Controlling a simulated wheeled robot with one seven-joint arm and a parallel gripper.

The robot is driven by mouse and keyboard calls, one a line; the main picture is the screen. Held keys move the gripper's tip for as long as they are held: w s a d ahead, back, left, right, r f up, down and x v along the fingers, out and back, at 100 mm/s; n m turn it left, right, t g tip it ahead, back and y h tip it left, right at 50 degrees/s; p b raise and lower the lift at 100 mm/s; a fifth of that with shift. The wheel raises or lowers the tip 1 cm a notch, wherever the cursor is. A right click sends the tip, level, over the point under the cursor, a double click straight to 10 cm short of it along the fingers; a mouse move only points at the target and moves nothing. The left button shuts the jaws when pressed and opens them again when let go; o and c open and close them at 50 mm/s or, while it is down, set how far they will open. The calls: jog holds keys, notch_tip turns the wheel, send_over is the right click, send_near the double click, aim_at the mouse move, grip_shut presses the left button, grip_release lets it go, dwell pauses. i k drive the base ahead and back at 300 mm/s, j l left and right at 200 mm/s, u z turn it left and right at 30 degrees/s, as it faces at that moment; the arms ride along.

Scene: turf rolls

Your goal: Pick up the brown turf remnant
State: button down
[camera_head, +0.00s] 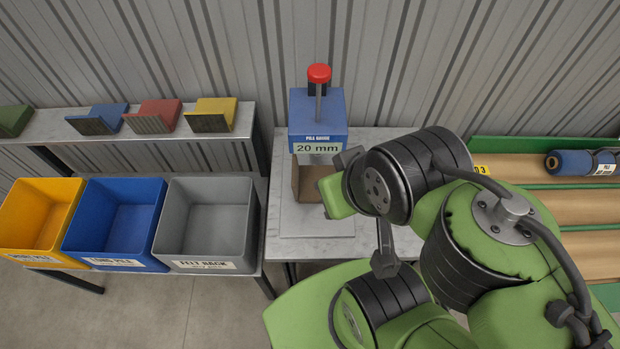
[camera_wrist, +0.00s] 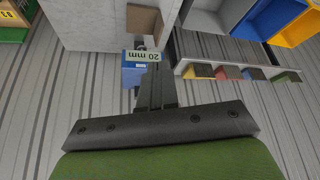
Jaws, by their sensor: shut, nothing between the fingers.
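A brown piece (camera_head: 308,178), which looks like the turf remnant, is at the blue pile gauge (camera_head: 318,112) marked 20 mm, under its head and above the pale base plate. My arm partly hides it in the head view. In the wrist view a flat brown square (camera_wrist: 143,22) shows near the top, beyond the gauge's label (camera_wrist: 143,56). My gripper (camera_wrist: 156,88) is shut and empty, with its dark fingers overlapping the gauge in the wrist view. It is apart from the brown piece. In the head view my arm hides the fingertips.
Yellow (camera_head: 38,222), blue (camera_head: 115,225) and grey (camera_head: 209,226) bins stand on the left, looking empty. A shelf (camera_head: 160,122) behind them bears coloured wedge-shaped blocks. At the right a green-edged rack (camera_head: 530,150) bears brown surfaces and a blue roll (camera_head: 570,163).

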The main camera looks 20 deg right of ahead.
aim_at(304, 177)
jog(key=k+u, duration=0.1)
jog(key=u, duration=0.4)
jog(key=j+u, duration=0.1)
jog(key=u, duration=0.35)
jog(key=k+j+u, duration=0.1)
jog(key=u, duration=0.4)
jog(key=j+u, duration=0.15)
jog(key=u, duration=0.35)
